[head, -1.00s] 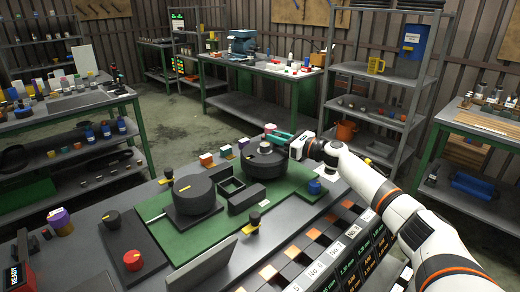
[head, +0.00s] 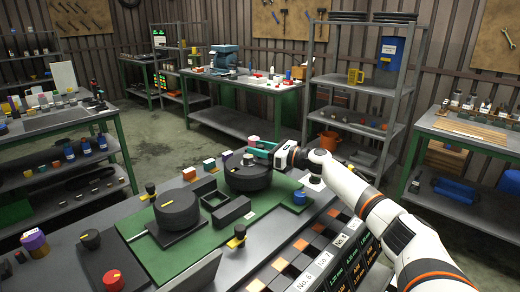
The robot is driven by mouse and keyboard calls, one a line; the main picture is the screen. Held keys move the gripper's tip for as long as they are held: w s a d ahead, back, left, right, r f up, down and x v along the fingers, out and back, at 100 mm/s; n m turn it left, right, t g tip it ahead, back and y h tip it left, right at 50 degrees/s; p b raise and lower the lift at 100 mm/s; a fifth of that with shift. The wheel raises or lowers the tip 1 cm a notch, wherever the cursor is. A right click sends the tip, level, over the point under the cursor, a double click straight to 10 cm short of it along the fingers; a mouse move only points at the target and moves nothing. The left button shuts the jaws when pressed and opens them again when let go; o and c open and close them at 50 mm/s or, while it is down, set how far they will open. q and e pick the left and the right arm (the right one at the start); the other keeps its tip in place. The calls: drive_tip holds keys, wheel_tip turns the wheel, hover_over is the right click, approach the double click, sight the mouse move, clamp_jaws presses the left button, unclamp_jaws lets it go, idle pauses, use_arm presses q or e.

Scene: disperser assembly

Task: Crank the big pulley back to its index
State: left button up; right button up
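The larger dark pulley (head: 247,179) lies flat on the green plate (head: 150,266), with a small grey hub on top and a light mark on its side. My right gripper (head: 258,149) reaches in from the right, its teal fingers over the pulley's far right rim. Whether they are open or shut on a crank handle is too small to tell. A smaller dark drum (head: 177,212) with a yellow mark on top sits on a black base to the left. My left gripper is out of view.
Two black blocks (head: 232,211) stand between the drums. A blue knob (head: 299,197) is right of the pulley. Small coloured blocks (head: 189,173) line the plate's far edge. A red knob (head: 113,281) is at the front left. Shelves and benches stand behind.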

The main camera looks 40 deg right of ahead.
drive_tip(key=b+v, duration=0.3)
drive_tip(key=v, duration=0.9)
drive_tip(key=shift+b, duration=0.4)
